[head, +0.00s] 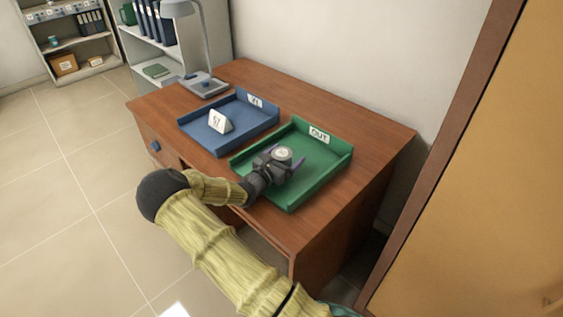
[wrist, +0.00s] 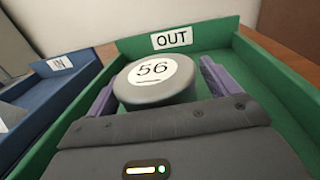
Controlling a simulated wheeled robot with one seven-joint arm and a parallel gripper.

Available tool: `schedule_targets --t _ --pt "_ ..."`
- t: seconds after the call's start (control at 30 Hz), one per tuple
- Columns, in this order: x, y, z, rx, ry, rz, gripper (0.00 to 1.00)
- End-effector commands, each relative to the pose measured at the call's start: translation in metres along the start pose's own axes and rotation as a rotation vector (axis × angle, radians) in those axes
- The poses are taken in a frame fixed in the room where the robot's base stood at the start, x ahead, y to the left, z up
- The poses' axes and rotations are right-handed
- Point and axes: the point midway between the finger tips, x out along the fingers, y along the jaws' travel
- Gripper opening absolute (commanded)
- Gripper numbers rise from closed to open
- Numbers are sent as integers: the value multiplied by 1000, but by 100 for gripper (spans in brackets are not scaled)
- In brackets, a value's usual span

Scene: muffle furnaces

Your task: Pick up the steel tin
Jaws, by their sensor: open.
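The steel tin (wrist: 152,92) is a short round grey tin with a white label reading 56 on its top. It stands in the green tray (wrist: 218,38) marked OUT, and its top also shows in the head view (head: 283,153). My gripper (wrist: 157,88) is open, with one purple finger on each side of the tin. It also shows over the green tray in the head view (head: 283,163). A gap shows between the tin and the right finger; the left finger looks close to the tin, and I cannot tell if they touch. The tin's near lower side is hidden by my gripper.
A blue tray (head: 262,128) holding a white numbered block (head: 220,121) sits left of the green tray on the wooden desk (head: 300,90). A grey lamp (head: 205,84) stands at the desk's back left. The green tray's raised walls surround the tin's area. A wooden panel (head: 470,190) stands at the right.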

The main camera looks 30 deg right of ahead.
Motion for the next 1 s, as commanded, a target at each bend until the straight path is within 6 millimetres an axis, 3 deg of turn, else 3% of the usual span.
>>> schedule_targets --t 0.37,0.63,1.0 --pt "-1 0 0 0 0 0 86" --pt "-1 0 0 0 0 0 33" --pt "-1 1 12 3 -3 1 33"
